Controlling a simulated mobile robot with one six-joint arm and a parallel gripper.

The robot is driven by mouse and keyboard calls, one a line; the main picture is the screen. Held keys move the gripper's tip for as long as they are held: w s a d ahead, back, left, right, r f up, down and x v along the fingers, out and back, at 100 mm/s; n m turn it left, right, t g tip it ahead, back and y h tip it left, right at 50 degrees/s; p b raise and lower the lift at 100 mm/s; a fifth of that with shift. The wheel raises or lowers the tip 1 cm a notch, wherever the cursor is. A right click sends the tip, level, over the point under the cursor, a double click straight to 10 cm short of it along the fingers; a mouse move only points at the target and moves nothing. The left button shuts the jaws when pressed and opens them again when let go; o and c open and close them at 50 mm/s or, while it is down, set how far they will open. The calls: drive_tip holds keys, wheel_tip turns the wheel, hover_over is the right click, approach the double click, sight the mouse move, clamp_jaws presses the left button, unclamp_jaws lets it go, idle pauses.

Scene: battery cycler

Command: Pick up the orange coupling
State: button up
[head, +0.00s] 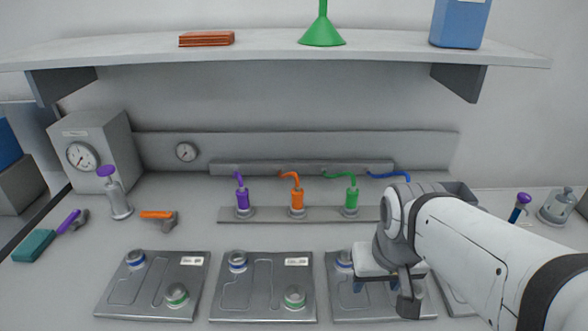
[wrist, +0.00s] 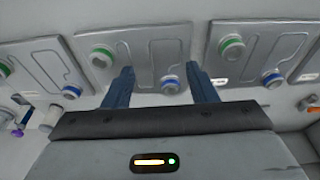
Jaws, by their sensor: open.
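The orange coupling (head: 296,199) stands upright in the grey rack (head: 270,215) at the back of the bench, between a purple coupling (head: 242,198) and a green coupling (head: 351,197). A short orange hose bends from its top. My gripper (head: 383,288) is to the right and nearer the front, above a grey plate. In the wrist view my gripper (wrist: 158,69) is open, with two blue fingers apart and nothing between them. The orange coupling cannot be made out in the wrist view.
Several grey plates with blue and green ports, such as this one (head: 262,287), lie along the front. An orange-handled tool (head: 158,215) lies at left. A shelf (head: 270,50) overhangs the rack. A blue hose (head: 388,175) is at the rack's right.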

drive_tip(key=shift+o, duration=0.6)
drive_tip(key=w+a+r+p, duration=0.1)
drive_tip(key=w+r, duration=0.3)
drive_tip(key=w, duration=0.6)
drive_tip(key=shift+a+r+n+g+p, duration=0.15)
drive_tip(key=shift+a+n+g+p, duration=0.15)
drive_tip(key=shift+p, duration=0.1)
drive_tip(key=n+g+p, duration=0.2)
drive_tip(key=p, duration=0.3)
hover_over(298, 196)
drive_tip(key=w, duration=0.2)
drive_tip(key=f, duration=0.5)
drive_tip(key=shift+s+a+f, duration=0.1)
drive_tip(key=shift+s+f, duration=0.1)
drive_tip(key=shift+f, duration=0.2)
drive_tip(key=shift+w+a+f, duration=0.1)
drive_tip(key=shift+f, duration=0.2)
drive_tip(key=f+p, duration=0.1)
drive_tip(key=f, duration=0.6)
drive_tip(key=shift+d+f, duration=0.2)
drive_tip(key=shift+s, duration=0.2)
drive_tip(key=shift+c, duration=0.6)
drive_tip(key=c, duration=1)
